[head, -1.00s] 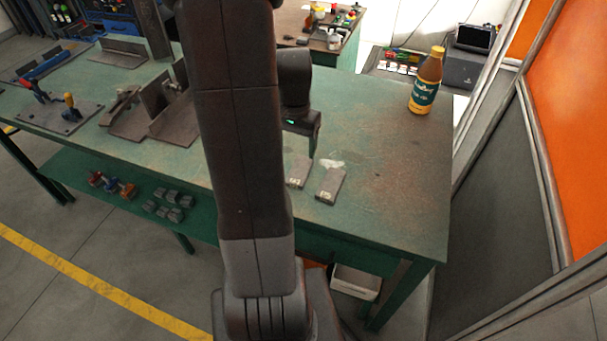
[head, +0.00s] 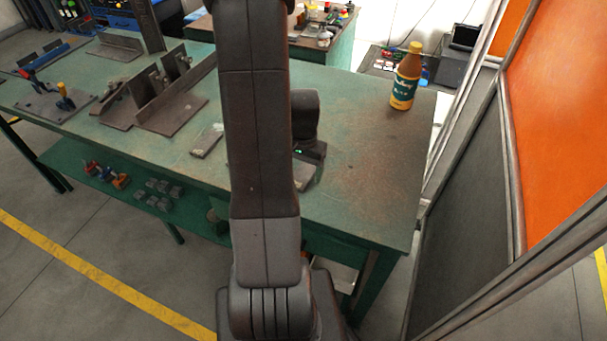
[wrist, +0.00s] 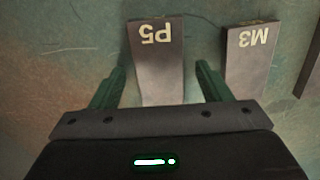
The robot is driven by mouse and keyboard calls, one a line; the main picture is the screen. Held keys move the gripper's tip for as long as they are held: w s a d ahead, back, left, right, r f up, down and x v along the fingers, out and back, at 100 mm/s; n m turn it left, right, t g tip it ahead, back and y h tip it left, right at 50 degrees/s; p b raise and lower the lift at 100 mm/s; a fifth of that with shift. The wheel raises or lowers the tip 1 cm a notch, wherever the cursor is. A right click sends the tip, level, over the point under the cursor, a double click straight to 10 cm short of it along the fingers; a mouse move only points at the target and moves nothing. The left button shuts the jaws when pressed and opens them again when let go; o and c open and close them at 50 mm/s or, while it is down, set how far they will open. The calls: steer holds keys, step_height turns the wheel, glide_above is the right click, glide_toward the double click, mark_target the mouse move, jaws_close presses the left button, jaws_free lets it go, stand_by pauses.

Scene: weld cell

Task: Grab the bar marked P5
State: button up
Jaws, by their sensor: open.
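The bar marked P5 (wrist: 158,62) is a flat grey metal bar with white lettering, upside down in the wrist view. It lies between the two green fingers of my gripper (wrist: 160,84), which is open with a gap on each side of the bar. The lower end of the bar is hidden behind the gripper body. In the head view, a bar that appears to be P5 (head: 308,175) shows partly below my gripper (head: 310,152), on the green table (head: 365,180). The fingertips are hidden there.
A bar marked M3 (wrist: 250,58) lies just right of the right finger, with another bar's edge (wrist: 311,70) farther right. A bottle (head: 406,78) stands at the table's back right. Metal angle pieces (head: 165,100) and clamps (head: 65,100) sit at left.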

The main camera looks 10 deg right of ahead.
steer(key=shift+r, duration=0.1)
jaws_close()
